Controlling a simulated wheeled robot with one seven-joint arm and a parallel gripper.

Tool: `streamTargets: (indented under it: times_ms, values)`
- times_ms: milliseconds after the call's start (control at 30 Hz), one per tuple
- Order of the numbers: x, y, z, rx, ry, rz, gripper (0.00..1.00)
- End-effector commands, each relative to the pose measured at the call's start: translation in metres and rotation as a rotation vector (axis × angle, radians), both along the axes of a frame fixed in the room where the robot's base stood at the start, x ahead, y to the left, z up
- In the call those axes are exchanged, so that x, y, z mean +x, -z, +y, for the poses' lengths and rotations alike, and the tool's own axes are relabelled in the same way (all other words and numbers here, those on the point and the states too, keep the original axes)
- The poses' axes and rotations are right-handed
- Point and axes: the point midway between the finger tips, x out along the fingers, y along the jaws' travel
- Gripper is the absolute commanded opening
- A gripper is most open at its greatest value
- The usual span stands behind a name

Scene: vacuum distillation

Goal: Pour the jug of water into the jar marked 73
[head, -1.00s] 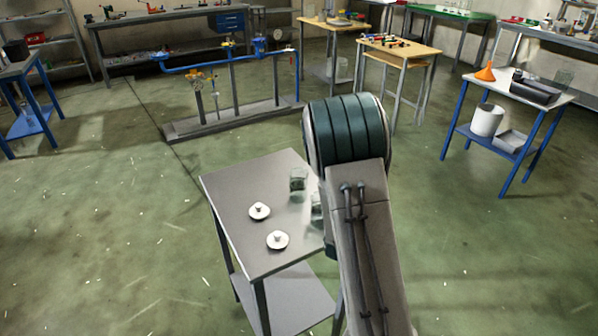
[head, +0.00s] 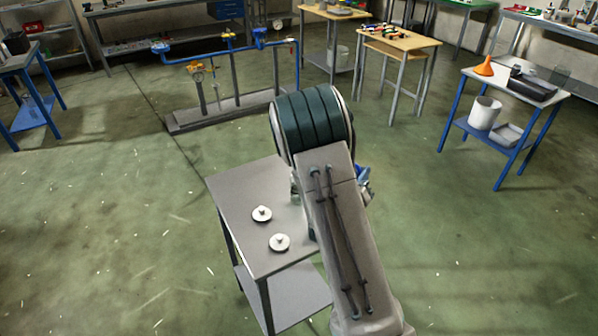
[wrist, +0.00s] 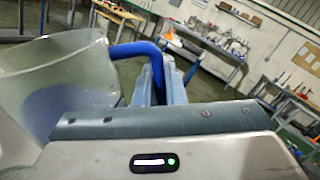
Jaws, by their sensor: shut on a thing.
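In the wrist view, a clear jug (wrist: 55,85) with bluish liquid fills the left side and looks tilted. Its blue handle (wrist: 135,50) runs to the fingers of my gripper (wrist: 160,85), which are shut on it. In the head view my arm covers most of the gripper and jug; a bit of blue shows right of the arm. A grey table (head: 235,190) stands in front of me. A sliver of glass (head: 295,184) shows at the arm's left edge, probably a jar. The other jar is hidden behind the arm. No number can be read.
Two white lids (head: 262,214) (head: 279,242) lie on the grey table's left part. A pipe stand (head: 235,80) is behind it. A blue-legged table (head: 510,90) with an orange funnel (head: 484,66) stands right. The floor between is clear.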

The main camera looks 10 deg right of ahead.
Motion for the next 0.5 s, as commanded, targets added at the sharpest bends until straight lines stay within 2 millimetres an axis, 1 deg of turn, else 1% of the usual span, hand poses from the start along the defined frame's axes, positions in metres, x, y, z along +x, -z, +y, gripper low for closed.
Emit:
streamTargets:
  times_ms: [33, 233, 367, 500]
  values:
    - [0.002, -0.007, 0.004, -0.021, -0.002, 0.012, 0.00]
    - [0.009, -0.020, 0.015, -0.105, -0.001, 0.064, 0.00]
    - [0.011, -0.017, 0.017, -0.134, 0.000, 0.084, 0.00]
    - [0.011, -0.018, 0.017, -0.143, 0.000, 0.090, 0.00]
